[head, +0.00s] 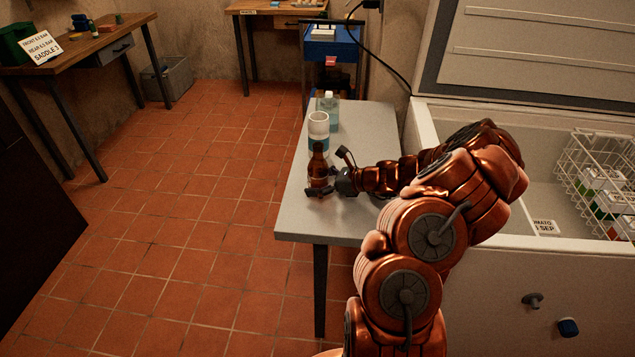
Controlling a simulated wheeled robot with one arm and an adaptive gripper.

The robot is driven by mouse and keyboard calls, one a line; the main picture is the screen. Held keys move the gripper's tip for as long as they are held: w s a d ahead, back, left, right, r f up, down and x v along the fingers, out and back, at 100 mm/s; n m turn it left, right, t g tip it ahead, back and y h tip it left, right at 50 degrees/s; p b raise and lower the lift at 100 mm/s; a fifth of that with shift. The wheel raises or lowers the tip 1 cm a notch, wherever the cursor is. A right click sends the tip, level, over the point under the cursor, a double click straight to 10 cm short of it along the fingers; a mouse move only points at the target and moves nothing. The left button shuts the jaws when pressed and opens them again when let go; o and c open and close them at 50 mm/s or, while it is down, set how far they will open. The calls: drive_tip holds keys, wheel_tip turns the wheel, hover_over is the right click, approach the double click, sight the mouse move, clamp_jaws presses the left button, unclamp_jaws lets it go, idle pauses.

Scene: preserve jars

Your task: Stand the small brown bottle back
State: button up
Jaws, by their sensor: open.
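The small brown bottle (318,166) stands upright on the grey table (300,222), near its left edge. My gripper (322,172) is at the bottle from the right, low over the table top. Its jaws are open, with one finger in front of the bottle's base and another raised to the right of it. Whether a finger touches the bottle I cannot tell. The lower part of the bottle is partly hidden by the near finger.
Just behind the bottle stand a white jar (318,127) and a clear bluish bottle (330,110). An open chest freezer (480,225) with a wire basket (568,165) is close on the right. The tiled floor (180,210) on the left is clear.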

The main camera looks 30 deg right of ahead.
drive_tip(key=shift+f, duration=0.1)
drive_tip(key=shift+f+b, duration=0.2)
drive_tip(key=shift+b, duration=0.3)
drive_tip(key=shift+b+v, duration=0.3)
drive_tip(key=shift+v, duration=3.65)
drive_tip(key=shift+r, duration=0.2)
